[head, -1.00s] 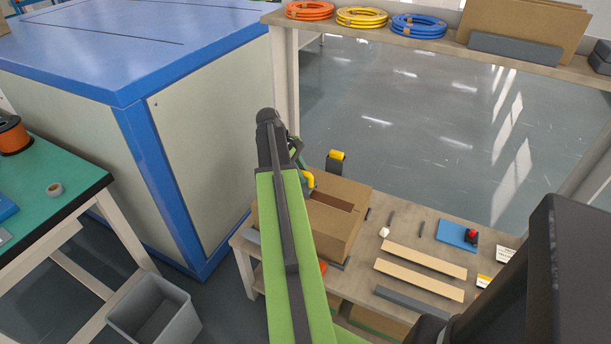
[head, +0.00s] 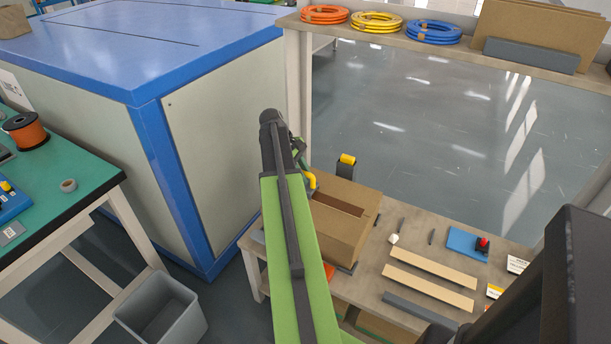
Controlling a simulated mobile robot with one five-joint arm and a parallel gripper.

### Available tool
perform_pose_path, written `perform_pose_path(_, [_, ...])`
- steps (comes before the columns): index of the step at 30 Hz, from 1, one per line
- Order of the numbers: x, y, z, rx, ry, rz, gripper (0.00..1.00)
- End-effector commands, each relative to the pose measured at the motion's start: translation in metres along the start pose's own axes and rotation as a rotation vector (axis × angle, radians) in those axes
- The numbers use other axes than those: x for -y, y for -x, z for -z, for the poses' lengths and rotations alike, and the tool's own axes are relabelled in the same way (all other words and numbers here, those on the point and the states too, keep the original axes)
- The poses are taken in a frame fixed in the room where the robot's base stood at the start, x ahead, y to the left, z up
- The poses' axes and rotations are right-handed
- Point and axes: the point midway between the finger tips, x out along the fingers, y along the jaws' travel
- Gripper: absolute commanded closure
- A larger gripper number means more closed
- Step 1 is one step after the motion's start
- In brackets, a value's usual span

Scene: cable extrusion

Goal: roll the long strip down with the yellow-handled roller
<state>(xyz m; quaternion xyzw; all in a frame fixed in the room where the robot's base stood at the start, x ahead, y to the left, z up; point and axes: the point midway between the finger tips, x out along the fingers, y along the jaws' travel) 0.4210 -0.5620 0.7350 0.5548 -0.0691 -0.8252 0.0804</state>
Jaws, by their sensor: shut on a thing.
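My gripper (head: 300,160) is at the far end of my green arm, mostly hidden behind its dark wrist. It is shut on the yellow-handled roller, whose curved yellow part (head: 311,182) shows just right of the wrist, above the cardboard box's left side. The rest of the roller is hidden. On the workbench (head: 395,225), right of the box, lie two pale long strips (head: 432,262) (head: 428,285) and a dark grey strip (head: 415,305) nearer me. I cannot tell which is the strip to roll. My gripper is well left of them.
An open cardboard box (head: 345,225) stands between my arm and the strips. A black piece with a yellow top (head: 347,165) is behind it. A blue pad (head: 462,242) with a red-topped object (head: 482,245) lies at right. A blue-edged cabinet (head: 215,140) stands left; a grey bin (head: 165,310) is below.

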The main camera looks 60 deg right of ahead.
Motion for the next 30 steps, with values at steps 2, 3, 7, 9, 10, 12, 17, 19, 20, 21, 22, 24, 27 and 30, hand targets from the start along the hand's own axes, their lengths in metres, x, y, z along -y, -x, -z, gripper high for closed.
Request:
perform_pose_path(2, [0.001,0.001,0.005,-0.006,0.001,0.004,1.00])
perform_pose_path(3, [0.001,0.002,0.007,-0.006,0.002,0.004,1.00])
perform_pose_path(7, [0.000,0.007,0.016,-0.006,0.002,0.004,1.00])
perform_pose_path(9, [0.000,0.010,0.021,-0.006,0.002,0.004,1.00])
perform_pose_path(10, [0.000,0.011,0.023,-0.006,0.002,0.004,1.00])
perform_pose_path(12, [0.000,0.014,0.028,-0.005,0.002,0.003,1.00])
perform_pose_path(17, [0.000,0.016,0.031,-0.004,0.001,0.002,1.00])
perform_pose_path(19, [0.000,0.016,0.031,-0.003,0.000,0.002,1.00])
perform_pose_path(20, [0.000,0.016,0.031,-0.003,0.000,0.002,1.00])
perform_pose_path(21, [0.000,0.016,0.031,-0.003,0.000,0.001,1.00])
perform_pose_path(22, [0.000,0.016,0.031,-0.003,0.000,0.001,1.00])
perform_pose_path(24, [0.000,0.016,0.032,-0.003,0.001,0.001,1.00])
perform_pose_path(27, [-0.001,0.017,0.036,-0.002,0.001,0.001,1.00])
perform_pose_path(30, [-0.001,0.019,0.044,-0.002,0.001,0.000,1.00])
